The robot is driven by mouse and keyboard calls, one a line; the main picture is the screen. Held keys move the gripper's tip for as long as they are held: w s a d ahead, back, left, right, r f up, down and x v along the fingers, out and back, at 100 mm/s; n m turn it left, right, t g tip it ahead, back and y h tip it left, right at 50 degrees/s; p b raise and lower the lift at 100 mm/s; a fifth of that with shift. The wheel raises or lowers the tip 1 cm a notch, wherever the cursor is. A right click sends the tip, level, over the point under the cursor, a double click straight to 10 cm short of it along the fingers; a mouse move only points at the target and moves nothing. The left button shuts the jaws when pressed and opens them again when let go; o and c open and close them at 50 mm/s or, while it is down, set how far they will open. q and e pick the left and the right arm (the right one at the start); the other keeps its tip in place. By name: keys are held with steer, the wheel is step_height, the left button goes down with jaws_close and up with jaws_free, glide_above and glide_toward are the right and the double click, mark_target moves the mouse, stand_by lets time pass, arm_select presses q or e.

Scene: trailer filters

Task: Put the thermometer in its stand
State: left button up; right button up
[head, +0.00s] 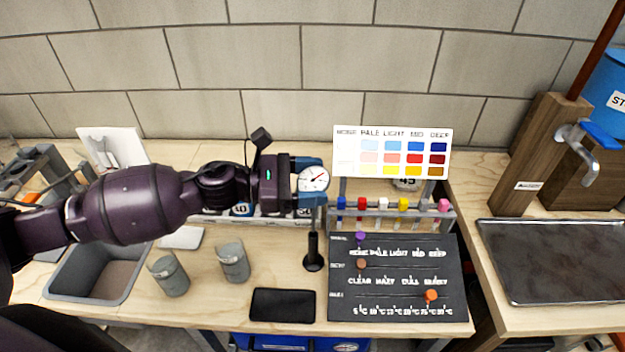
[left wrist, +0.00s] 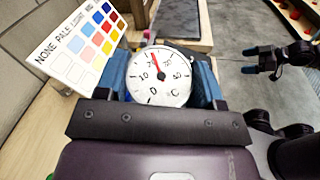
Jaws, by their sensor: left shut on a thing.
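The thermometer (head: 313,179) has a round white dial with a red needle, and its dial faces the camera in the left wrist view (left wrist: 160,77). My left gripper (head: 311,172) is shut on it, with a blue finger on either side of the dial in the left wrist view. A thin stem hangs below the dial in the head view. The black stand (head: 313,250), an upright tube on a round foot, is below the dial. I cannot tell whether the stem tip is in the tube. My right gripper (left wrist: 268,62) is empty, its blue fingers apart.
A color chart (head: 392,151) stands behind a rack (head: 390,219) of colored-top tubes. A dark lettered board (head: 395,310) lies right of the stand, and a black slab (head: 283,305) in front. Two grey cups (head: 233,262) and a grey bin (head: 70,288) are left.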

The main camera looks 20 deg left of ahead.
arm_select(q)
steer(key=shift+f, duration=0.1)
arm_select(e)
steer(key=shift+w, duration=0.25)
